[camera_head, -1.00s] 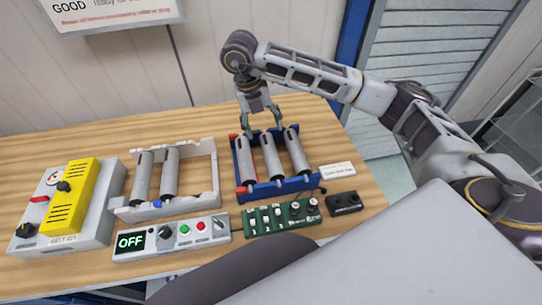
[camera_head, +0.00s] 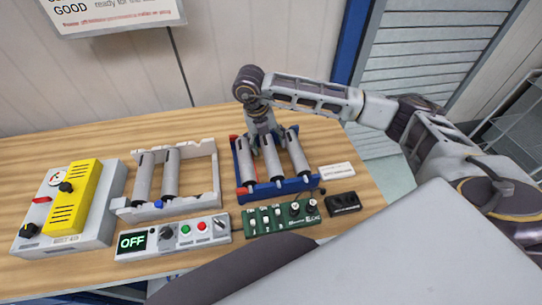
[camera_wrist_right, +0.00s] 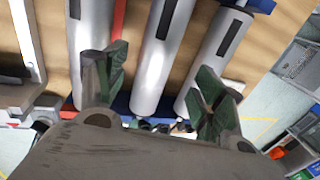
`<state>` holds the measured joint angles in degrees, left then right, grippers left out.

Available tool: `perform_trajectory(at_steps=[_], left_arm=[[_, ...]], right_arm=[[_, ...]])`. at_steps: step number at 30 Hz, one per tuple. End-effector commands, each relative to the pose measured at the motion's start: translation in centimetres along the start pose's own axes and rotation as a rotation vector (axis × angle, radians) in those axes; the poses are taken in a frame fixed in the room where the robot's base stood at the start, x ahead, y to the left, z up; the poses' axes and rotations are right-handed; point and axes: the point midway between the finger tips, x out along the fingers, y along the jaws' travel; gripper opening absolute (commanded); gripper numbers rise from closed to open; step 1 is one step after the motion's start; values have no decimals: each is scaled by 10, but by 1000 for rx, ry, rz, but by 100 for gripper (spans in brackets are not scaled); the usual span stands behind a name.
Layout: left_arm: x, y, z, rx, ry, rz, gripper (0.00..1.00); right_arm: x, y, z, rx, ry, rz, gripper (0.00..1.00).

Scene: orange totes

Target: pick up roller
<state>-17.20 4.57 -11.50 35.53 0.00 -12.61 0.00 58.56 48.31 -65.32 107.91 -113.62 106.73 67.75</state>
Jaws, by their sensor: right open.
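Three grey rollers lie side by side in a blue rack (camera_head: 285,189): a left one (camera_head: 246,166), a middle one (camera_head: 272,163) and a right one (camera_head: 297,155). My right gripper (camera_head: 263,140) is low over the far end of this rack. In the right wrist view my right gripper (camera_wrist_right: 160,88) is open and empty, its green-padded fingers apart. The middle roller (camera_wrist_right: 160,60) shows between the fingers; the fingers partly cover the left roller (camera_wrist_right: 88,35) and right roller (camera_wrist_right: 214,50). Contact cannot be told. My left gripper is not in view.
A white rack (camera_head: 178,207) with two more rollers stands left of the blue rack. A yellow-and-grey control box (camera_head: 68,205), a panel reading OFF (camera_head: 172,238), a green switch board (camera_head: 280,215) and a small black box (camera_head: 343,203) line the table's front.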

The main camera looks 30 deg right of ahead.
Motion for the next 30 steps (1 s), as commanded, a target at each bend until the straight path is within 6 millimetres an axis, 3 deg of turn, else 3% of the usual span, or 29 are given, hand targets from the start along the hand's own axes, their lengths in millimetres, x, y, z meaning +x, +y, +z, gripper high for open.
perform_trajectory(at_steps=[19, 30], left_arm=[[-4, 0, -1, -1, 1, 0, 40], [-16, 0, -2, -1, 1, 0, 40]], right_arm=[[15, 1, -1, 0, 1, -1, 69], [51, 4, -1, 1, 2, 0, 69]])
